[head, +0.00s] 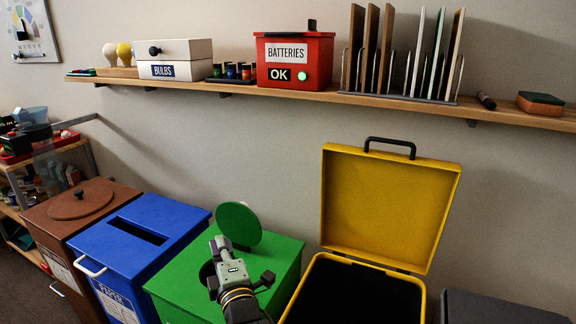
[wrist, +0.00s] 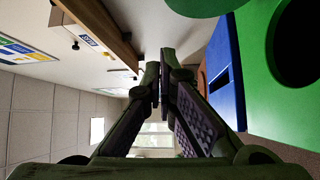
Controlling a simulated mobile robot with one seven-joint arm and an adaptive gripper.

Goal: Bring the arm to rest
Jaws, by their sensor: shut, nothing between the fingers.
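My gripper (head: 221,243) is above the green bin (head: 276,261) in the head view, at the end of my arm, which reaches up from the bottom edge. In the wrist view the two fingers (wrist: 158,78) come together at their tips with nothing between them. The gripper is shut and empty. The green bin's round lid (head: 239,225) stands raised behind the gripper. Its round opening (head: 207,272) is partly hidden by my arm.
A yellow bin (head: 389,202) stands open to the right. A blue bin (head: 184,214) with a slot and a brown bin (head: 105,190) stand left. The shelf (head: 222,87) above carries a red batteries box (head: 294,60), a bulbs box (head: 175,57) and upright panels (head: 372,45).

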